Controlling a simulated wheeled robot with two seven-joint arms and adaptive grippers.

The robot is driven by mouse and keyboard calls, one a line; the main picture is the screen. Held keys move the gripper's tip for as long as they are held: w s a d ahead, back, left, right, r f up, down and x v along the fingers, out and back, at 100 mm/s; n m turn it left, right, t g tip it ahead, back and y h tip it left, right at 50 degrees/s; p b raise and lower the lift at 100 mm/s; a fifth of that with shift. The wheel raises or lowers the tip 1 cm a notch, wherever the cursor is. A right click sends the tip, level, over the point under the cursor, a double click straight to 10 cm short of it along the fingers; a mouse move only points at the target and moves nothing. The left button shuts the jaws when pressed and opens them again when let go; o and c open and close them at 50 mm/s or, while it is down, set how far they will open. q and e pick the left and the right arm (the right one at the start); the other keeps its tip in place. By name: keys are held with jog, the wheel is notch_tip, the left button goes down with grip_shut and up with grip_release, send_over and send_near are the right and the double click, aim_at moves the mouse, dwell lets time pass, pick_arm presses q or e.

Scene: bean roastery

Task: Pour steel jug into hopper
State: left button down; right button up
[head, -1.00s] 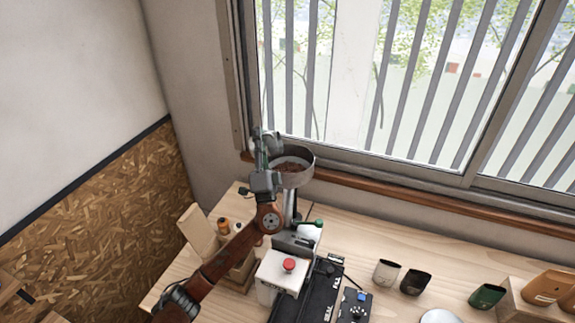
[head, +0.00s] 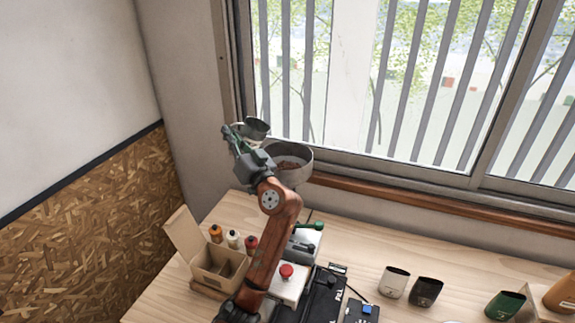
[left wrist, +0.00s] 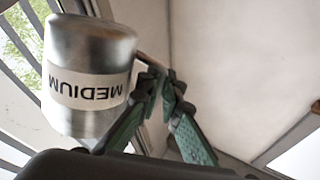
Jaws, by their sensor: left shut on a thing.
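The steel jug (head: 256,127) is at the upper left of the hopper in the head view, clear of the table. In the left wrist view the jug (left wrist: 88,103) is shiny metal with a white band reading "MEDIUM", upside down in that picture. My left gripper (head: 240,131) is shut on it; its green fingers (left wrist: 158,88) meet at the jug's side, apparently on a handle. The hopper (head: 302,176) is a round metal bowl with brown beans in it, just right of my gripper. The jug's inside is hidden. My right gripper is not in view.
A machine with a red button (head: 287,271) stands below the hopper. An open cardboard box (head: 215,270) and small bottles (head: 233,239) are to its left. White (head: 394,283), black (head: 426,292) and green (head: 505,305) cups stand right. The window (head: 420,90) is close behind.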

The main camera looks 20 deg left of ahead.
pick_arm(q)
jog(key=s+a+f+n+g+h, duration=0.1)
jog(key=a+f+n+g+h, duration=0.1)
jog(key=f+n, duration=0.3)
jog(key=shift+s+a+f+g+h+b, duration=0.2)
jog(key=shift+a+g+h+b, duration=0.2)
jog(key=shift+a, duration=0.45)
jog(key=shift+w, duration=0.1)
dwell(0.7)
